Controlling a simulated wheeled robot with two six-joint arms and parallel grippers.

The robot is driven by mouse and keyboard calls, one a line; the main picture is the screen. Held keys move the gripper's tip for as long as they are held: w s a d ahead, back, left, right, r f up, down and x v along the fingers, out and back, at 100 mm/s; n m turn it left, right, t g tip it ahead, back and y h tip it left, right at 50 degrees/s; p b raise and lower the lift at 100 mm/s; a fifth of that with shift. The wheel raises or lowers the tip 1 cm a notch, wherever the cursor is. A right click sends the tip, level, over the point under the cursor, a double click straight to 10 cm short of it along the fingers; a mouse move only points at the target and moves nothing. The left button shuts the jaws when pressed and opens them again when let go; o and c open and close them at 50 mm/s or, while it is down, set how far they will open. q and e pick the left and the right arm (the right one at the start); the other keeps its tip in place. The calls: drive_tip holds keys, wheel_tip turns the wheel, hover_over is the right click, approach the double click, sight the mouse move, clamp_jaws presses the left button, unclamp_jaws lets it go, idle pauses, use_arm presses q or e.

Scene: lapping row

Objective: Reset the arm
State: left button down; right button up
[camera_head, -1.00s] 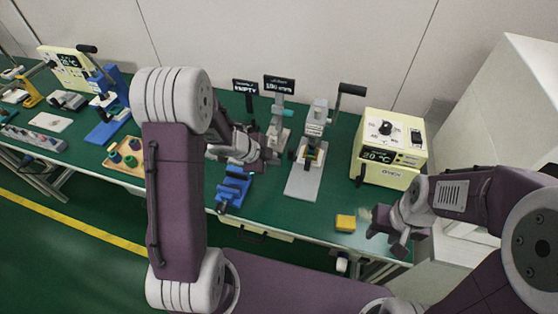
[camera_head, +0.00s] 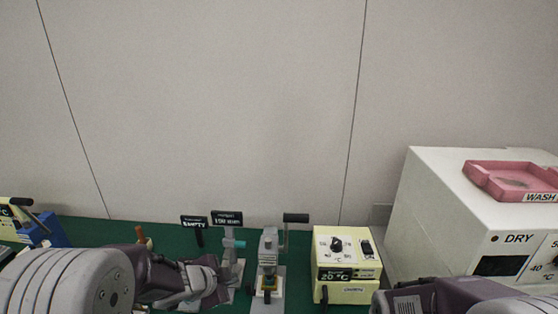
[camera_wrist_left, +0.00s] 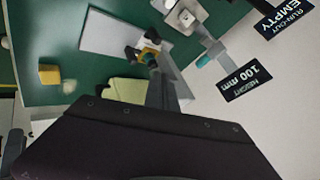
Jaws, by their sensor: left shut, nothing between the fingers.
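My left arm comes in from the lower left in the head view. Its gripper (camera_head: 218,283) is shut and empty, in front of the grey height gauge (camera_head: 231,268) at the back of the green bench. My right arm (camera_head: 440,297) shows only as a purple link at the bottom right edge; its gripper is out of the picture. In the left wrist view, a dark purple part of my own body fills the bottom and hides what lies behind it.
A lever press (camera_head: 268,262), a cream temperature box (camera_head: 346,265) and a white DRY cabinet (camera_head: 440,210) with a pink tray (camera_head: 510,178) on top stand at the back. Two black signs (camera_head: 227,219) stand nearby. A yellow block (camera_wrist_left: 49,74) lies on the bench. The wall above is bare.

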use_arm(q)
drive_tip(key=s+a+f+n+g+y, duration=0.1)
drive_tip(key=s+a+f+n+g, duration=0.1)
drive_tip(key=s+n, duration=0.5)
drive_tip(key=s+a+f+n+g+y, duration=0.1)
drive_tip(key=s+f+n+g+y, duration=0.1)
drive_tip(key=s+n, duration=0.5)
drive_tip(key=s+f+g, duration=0.1)
drive_tip(key=s+g, duration=0.1)
drive_tip(key=s, duration=0.1)
drive_tip(key=shift+s+a+g, duration=0.35)
drive_tip(key=shift+g, duration=0.05)
